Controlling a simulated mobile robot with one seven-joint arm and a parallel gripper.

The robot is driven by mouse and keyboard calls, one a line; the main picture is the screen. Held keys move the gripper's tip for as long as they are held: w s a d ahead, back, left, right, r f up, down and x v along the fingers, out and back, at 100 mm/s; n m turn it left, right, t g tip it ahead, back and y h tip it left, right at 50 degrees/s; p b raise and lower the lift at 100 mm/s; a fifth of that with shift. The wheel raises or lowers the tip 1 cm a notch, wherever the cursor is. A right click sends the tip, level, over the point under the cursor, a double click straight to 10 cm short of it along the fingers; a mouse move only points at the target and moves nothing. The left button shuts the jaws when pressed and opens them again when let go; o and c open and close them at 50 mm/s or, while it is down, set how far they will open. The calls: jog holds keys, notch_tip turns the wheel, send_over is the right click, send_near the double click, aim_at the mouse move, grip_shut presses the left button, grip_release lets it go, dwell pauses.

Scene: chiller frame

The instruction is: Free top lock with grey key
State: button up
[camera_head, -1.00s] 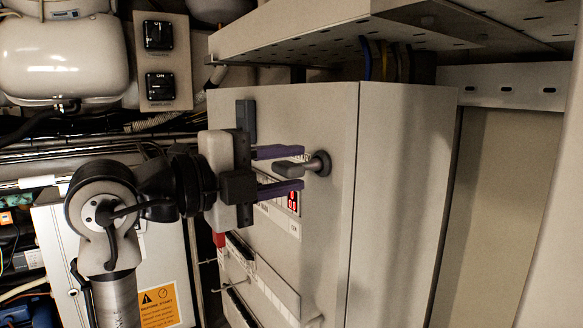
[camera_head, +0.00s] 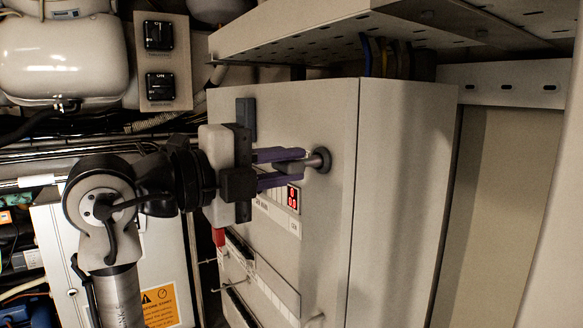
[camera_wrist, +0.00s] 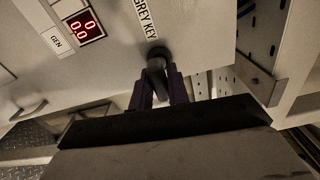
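The grey key (camera_head: 318,161) sticks out of a round dark lock at the upper part of the light cabinet front. Its handle lies between the two purple fingers of my gripper (camera_head: 303,166). The fingers are closed in on the handle from above and below in the head view, and look to touch it. In the wrist view, the key (camera_wrist: 156,67) sits between the fingertips of my gripper (camera_wrist: 160,82), below a "GREY KEY" label (camera_wrist: 145,16). The fingers hide part of the handle.
A red digit display (camera_head: 293,199) is just below the key; it also shows in the wrist view (camera_wrist: 85,25). Rails and hooks (camera_head: 262,275) run lower on the cabinet front (camera_head: 335,235). A perforated shelf (camera_head: 340,35) overhangs the cabinet.

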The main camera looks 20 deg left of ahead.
jog(key=shift+m+b, duration=0.3)
jog(key=shift+m, duration=0.6)
jog(key=shift+m+b, duration=0.65)
jog(key=shift+m, duration=0.75)
jog(key=shift+m+b, duration=0.55)
jog(key=shift+m, duration=0.85)
jog(key=shift+f+m, duration=0.1)
jog(key=shift+m, duration=0.4)
jog(key=shift+m+b, duration=0.4)
jog(key=shift+m, duration=0.5)
